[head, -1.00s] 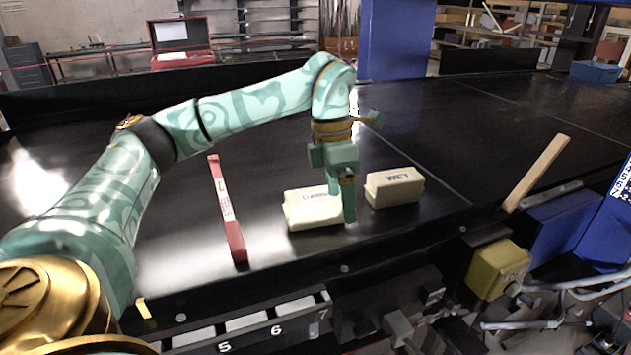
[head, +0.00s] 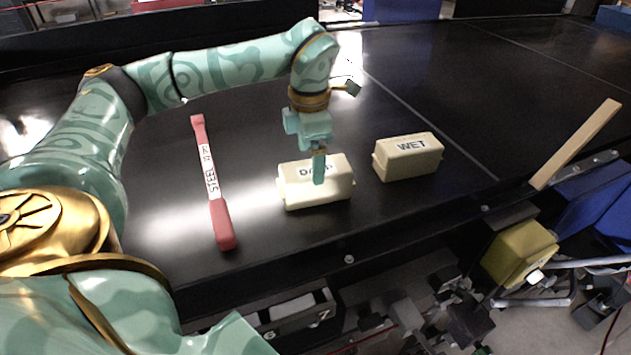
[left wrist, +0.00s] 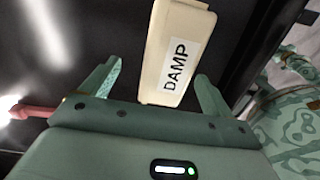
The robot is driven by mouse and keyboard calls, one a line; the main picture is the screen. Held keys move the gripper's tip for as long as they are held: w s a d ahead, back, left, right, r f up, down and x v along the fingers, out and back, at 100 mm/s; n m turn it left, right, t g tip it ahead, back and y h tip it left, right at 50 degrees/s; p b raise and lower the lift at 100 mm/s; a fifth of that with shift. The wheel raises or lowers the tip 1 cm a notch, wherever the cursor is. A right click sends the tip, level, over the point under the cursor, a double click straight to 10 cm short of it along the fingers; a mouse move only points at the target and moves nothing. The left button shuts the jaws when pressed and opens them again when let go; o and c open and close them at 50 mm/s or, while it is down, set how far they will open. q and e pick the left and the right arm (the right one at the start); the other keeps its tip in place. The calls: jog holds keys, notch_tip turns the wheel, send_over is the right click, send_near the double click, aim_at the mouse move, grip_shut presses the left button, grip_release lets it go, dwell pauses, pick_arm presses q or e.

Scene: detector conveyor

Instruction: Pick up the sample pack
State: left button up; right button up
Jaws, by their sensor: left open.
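A cream block-shaped pack labelled DAMP (head: 334,192) lies on the black conveyor in the head view. A similar pack labelled WET (head: 408,157) lies to its right, apart from it. My left gripper (head: 319,168) points down over the DAMP pack and hides part of its label. In the left wrist view the open fingers of the gripper (left wrist: 158,74) are on either side of the DAMP pack (left wrist: 172,40), with gaps on both sides. Whether the fingertips reach down beside the pack cannot be told. My right gripper is not in view.
A red bar marked STEEL (head: 211,180) lies left of the DAMP pack. A wooden strip (head: 577,143) is at the right of the belt. A yellow block (head: 519,253) and blue parts stand below the belt's front edge. The belt behind the packs is clear.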

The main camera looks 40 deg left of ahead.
pick_arm(q)
jog(key=f, duration=0.2)
jog(key=d+f, duration=0.1)
jog(key=f, duration=0.2)
jog(key=shift+d+f, duration=0.1)
jog(key=shift+f, duration=0.2)
jog(key=shift+r, duration=0.1)
jog(key=c, duration=1.4)
